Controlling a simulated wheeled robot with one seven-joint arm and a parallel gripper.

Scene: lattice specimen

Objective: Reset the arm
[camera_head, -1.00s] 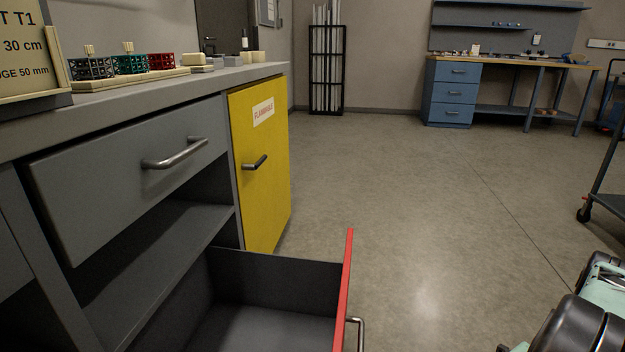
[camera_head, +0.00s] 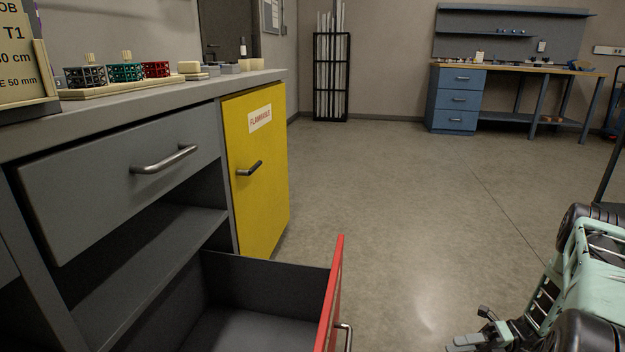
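My arm reaches in from the lower right of the head view, pale green with dark joints. My gripper (camera_head: 476,327) is at its end, low in the picture, over the floor and to the right of the open drawer. Its two fingers look apart, with nothing seen between them. The bottom edge of the picture cuts off part of it. It stands clear of the red-fronted drawer (camera_head: 330,295), which is pulled out, and its visible inside is empty.
Black, teal (camera_head: 126,72) and red (camera_head: 156,69) lattice blocks sit on a board on the grey counter (camera_head: 190,92). A grey drawer (camera_head: 120,180) and yellow cabinet door (camera_head: 258,170) are shut. Open floor lies ahead; a blue workbench (camera_head: 455,100) stands far back.

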